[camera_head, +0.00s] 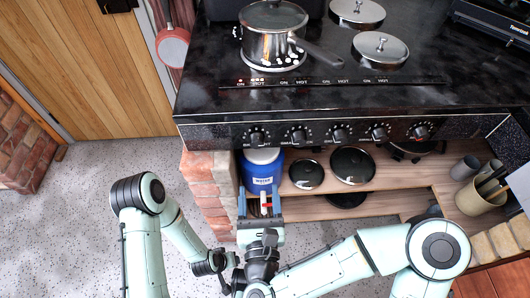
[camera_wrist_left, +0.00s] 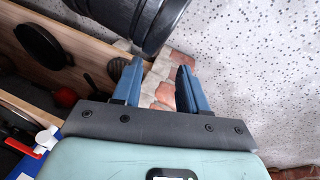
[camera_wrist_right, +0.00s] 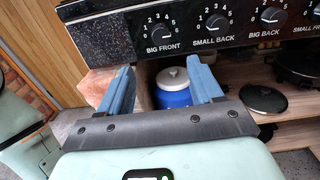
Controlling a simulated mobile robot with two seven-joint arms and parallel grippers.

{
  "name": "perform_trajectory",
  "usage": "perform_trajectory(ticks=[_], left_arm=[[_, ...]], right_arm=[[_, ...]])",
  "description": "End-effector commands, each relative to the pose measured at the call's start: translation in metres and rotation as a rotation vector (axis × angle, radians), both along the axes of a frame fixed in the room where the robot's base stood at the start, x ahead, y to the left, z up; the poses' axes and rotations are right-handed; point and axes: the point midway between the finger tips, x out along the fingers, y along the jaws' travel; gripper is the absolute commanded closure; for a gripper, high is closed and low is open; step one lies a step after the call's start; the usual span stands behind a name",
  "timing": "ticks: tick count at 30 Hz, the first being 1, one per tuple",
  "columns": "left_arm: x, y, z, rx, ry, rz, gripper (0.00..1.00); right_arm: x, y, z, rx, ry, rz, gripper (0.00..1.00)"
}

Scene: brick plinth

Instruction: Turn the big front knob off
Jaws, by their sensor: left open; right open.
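The big front knob (camera_head: 256,136) is the leftmost black knob on the stove's front panel. In the right wrist view the knob (camera_wrist_right: 160,30) shows above the label BIG FRONT; its exact setting is too small to read. My right gripper (camera_head: 259,204) is open and empty, below and in front of the panel, apart from the knob. It also shows in the right wrist view (camera_wrist_right: 159,76), with its fingers under the knob. My left gripper (camera_wrist_left: 157,75) is open and empty over the brick and floor; in the head view I cannot make out its fingers.
Other knobs, including SMALL BACK (camera_wrist_right: 217,20), sit along the panel. A lidded pot (camera_head: 272,40) stands on the hob. A blue canister (camera_head: 262,170) and black pans (camera_head: 352,165) are on the shelf below. A brick pillar (camera_head: 208,190) is at left. Floor to the left is clear.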

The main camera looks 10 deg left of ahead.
Motion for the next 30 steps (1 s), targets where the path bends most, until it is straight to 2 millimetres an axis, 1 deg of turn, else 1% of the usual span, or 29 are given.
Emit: perform_trajectory(ticks=[2, 5, 8, 15, 18, 21, 25, 30], left_arm=[[0.0, 0.001, -0.002, 0.001, 0.001, 0.001, 0.57], [-0.003, 0.001, -0.004, 0.0, 0.011, 0.001, 0.57], [-0.008, 0.002, -0.009, 0.0, 0.027, 0.003, 0.57], [-0.023, 0.004, -0.023, -0.004, 0.077, 0.005, 0.57], [-0.028, 0.004, -0.028, -0.005, 0.097, 0.005, 0.57], [-0.033, 0.005, -0.031, -0.005, 0.112, 0.007, 0.57], [-0.037, 0.006, -0.034, -0.005, 0.124, 0.008, 0.57], [-0.038, 0.006, -0.035, -0.006, 0.13, 0.008, 0.57]], right_arm=[[0.004, 0.001, 0.002, 0.017, -0.001, -0.006, 0.35], [0.015, 0.003, 0.002, 0.018, -0.001, -0.009, 0.35], [0.032, 0.008, 0.002, 0.016, -0.003, -0.009, 0.35], [0.082, 0.022, 0.001, 0.015, -0.001, -0.008, 0.35], [0.1, 0.028, 0.001, 0.014, -0.001, -0.007, 0.35], [0.113, 0.032, 0.001, 0.014, -0.001, -0.006, 0.35], [0.124, 0.035, 0.001, 0.012, -0.001, -0.004, 0.35], [0.128, 0.037, 0.002, 0.011, -0.001, -0.003, 0.35]])
